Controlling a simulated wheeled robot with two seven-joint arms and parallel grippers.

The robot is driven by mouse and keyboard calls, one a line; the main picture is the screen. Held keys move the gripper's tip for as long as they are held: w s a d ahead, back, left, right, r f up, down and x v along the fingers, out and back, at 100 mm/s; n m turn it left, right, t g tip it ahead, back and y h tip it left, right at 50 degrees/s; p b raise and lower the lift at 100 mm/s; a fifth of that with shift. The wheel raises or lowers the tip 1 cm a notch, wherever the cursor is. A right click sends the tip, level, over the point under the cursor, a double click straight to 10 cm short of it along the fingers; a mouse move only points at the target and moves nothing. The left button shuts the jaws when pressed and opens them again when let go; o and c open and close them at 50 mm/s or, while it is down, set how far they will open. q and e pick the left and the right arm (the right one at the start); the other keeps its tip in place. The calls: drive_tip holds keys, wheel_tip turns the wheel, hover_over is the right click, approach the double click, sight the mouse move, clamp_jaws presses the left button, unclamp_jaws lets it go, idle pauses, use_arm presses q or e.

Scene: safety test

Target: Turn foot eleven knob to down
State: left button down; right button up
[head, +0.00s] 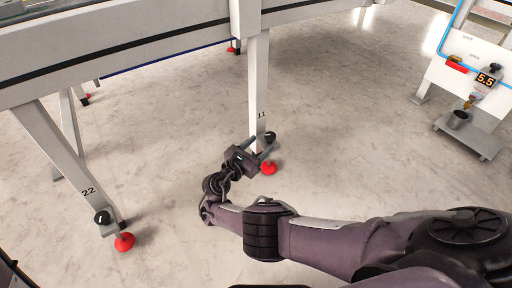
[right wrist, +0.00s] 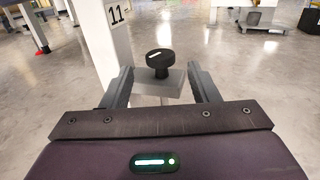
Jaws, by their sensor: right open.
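The foot eleven knob (right wrist: 160,62) is black and round with a white mark on its top, and sits on a grey bracket (right wrist: 150,85) beside the leg labelled 11 (right wrist: 100,40). In the head view the knob (head: 270,136) shows low on that leg (head: 258,90), above a red foot (head: 268,168). My right gripper (head: 257,150) is open at the bracket. In the right wrist view its fingers (right wrist: 163,82) stand apart on either side of the knob, with gaps between them and it. My left gripper is not in view.
Another leg, labelled 22 (head: 65,150), stands at the left with its own black knob (head: 102,217) and red foot (head: 124,242). The long white table (head: 130,40) spans overhead. A white stand with a 5.5 display (head: 486,80) is at the right. The floor between is clear.

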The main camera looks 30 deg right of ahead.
drive_tip(key=shift+s+a, duration=0.25)
drive_tip(key=shift+a, duration=0.25)
